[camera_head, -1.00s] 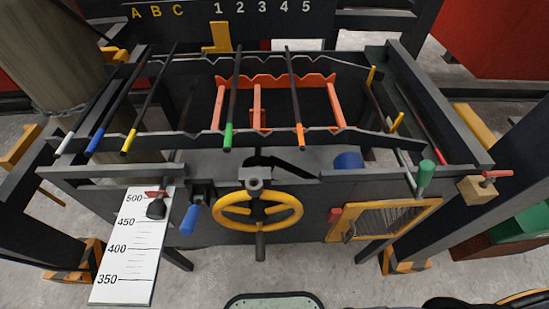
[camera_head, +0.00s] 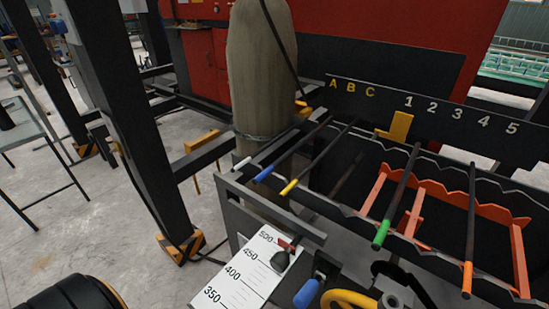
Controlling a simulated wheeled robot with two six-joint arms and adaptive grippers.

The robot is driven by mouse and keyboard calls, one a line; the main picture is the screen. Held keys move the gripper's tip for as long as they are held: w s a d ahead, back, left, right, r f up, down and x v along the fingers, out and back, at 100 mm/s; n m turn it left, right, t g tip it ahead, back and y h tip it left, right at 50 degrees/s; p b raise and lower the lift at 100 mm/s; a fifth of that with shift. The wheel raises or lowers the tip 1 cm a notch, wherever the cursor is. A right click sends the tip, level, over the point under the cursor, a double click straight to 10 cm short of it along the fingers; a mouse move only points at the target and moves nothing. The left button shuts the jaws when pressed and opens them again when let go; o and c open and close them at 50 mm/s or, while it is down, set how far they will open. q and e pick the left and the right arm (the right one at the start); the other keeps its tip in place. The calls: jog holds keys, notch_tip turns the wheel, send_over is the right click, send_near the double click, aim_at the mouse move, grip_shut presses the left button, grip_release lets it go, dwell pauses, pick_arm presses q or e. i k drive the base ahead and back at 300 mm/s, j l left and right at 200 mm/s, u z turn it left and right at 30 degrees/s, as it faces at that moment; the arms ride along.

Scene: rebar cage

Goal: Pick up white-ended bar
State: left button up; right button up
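The white-ended bar (camera_head: 242,163) lies in the rack at the far left of the row, in the middle of the head view. Its white tip points toward the lower left, and its dark shaft runs back to the upper right. A blue-ended bar (camera_head: 265,174) and a yellow-ended bar (camera_head: 289,187) lie just to its right.
A green-ended bar (camera_head: 380,234) and an orange-ended bar (camera_head: 467,279) lie further right on the rack. A thick grey-brown column (camera_head: 262,70) stands behind the white end. A dark post (camera_head: 120,110) stands at the left. A white scale board (camera_head: 240,275) is in front.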

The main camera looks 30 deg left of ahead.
aim_at(258, 152)
jog(key=j+u, duration=0.15)
jog(key=u, duration=0.2)
jog(key=i+j+u, duration=0.1)
jog(key=u, duration=0.25)
jog(key=j, duration=0.05)
